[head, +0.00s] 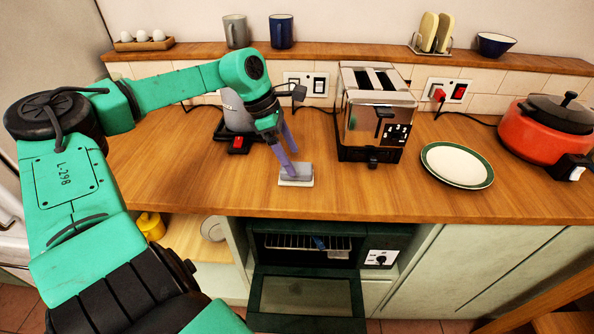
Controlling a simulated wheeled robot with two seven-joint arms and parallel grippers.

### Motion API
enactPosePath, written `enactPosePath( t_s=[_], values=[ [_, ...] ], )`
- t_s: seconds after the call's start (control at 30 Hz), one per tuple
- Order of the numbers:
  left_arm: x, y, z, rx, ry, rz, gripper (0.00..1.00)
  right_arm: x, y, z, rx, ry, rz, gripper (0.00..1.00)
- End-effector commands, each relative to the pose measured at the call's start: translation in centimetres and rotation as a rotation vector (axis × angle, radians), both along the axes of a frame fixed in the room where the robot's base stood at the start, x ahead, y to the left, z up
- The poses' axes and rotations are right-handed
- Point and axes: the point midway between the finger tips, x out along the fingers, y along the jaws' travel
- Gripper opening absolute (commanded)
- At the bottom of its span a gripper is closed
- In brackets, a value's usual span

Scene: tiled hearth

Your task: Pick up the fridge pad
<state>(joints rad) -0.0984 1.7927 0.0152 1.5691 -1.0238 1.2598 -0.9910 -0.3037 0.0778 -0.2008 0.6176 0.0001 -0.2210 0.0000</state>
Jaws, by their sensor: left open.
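A small pale pad with a greyish top (297,180), which looks like the fridge pad, lies flat on the wooden counter near its front edge, left of the toaster. My left gripper (291,161) is open, its purple fingers pointing down at the pad. One fingertip is at the pad's upper left part; I cannot tell whether it touches. The other finger is behind it. My right gripper is not in view.
A chrome toaster (372,135) stands right of the pad, with a green-rimmed plate (457,164) and red pot (542,137) beyond. A grey kettle-like appliance (236,113) is partly hidden behind my left arm. Below, an oven door (306,297) hangs open. Counter left of the pad is clear.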

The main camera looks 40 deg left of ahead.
Motion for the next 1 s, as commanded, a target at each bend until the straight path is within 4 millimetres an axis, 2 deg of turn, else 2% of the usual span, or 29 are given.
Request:
enactPosePath(
  t_s=[0.13,0.23,0.5,0.53,0.67,0.7,0.77,1.0],
  values=[
    [0.4,-0.5,-2.3,0.0,0.008,0.0,0.93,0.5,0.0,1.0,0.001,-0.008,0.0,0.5],
    [0.7,-1.0,-3.9,0.001,0.006,-0.001,0.93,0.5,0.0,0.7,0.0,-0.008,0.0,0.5],
    [1.0,-1.3,-4.4,-0.002,-0.001,0.0,0.93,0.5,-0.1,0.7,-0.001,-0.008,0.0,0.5],
    [1.0,-1.3,-4.4,-0.002,-0.001,0.001,0.89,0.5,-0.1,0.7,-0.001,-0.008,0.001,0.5],
    [1.0,-1.3,-4.4,-0.002,0.0,0.001,0.39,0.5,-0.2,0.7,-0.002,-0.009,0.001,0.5],
    [1.0,-1.3,-4.4,-0.002,0.0,0.001,0.24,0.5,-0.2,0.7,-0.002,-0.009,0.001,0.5],
    [1.0,-1.3,-4.4,-0.002,0.0,0.001,0.06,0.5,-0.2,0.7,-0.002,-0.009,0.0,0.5],
    [1.0,-1.2,-4.1,-0.002,-0.001,0.0,0.06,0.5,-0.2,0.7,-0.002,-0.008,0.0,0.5]
  ],
)
